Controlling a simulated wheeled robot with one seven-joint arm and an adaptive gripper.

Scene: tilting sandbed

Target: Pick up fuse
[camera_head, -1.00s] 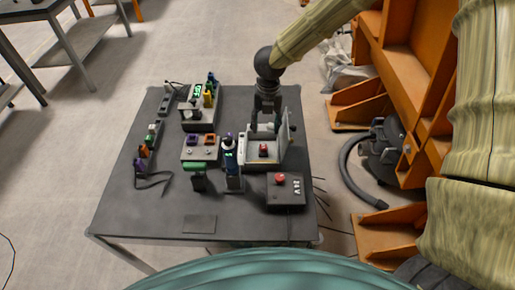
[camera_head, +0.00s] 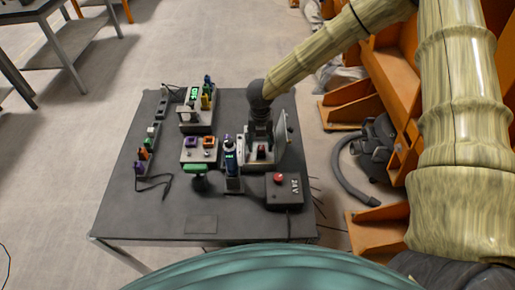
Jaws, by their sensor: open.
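An open grey box (camera_head: 279,160) with a raised lid stands at the right of the table. A small red piece (camera_head: 261,149) sits inside it; it may be the fuse, but it is too small to tell. My gripper (camera_head: 261,143) is open and points down into the box, directly over or around the red piece. My gripper hides part of the box, and I cannot tell whether the fingers touch the piece.
A dark box with a red button (camera_head: 285,190) stands in front of the open box. A blue-topped upright tool (camera_head: 231,165) is close on the left. A grey block with purple and orange parts (camera_head: 199,151) lies farther left. The table's front (camera_head: 150,215) is mostly clear.

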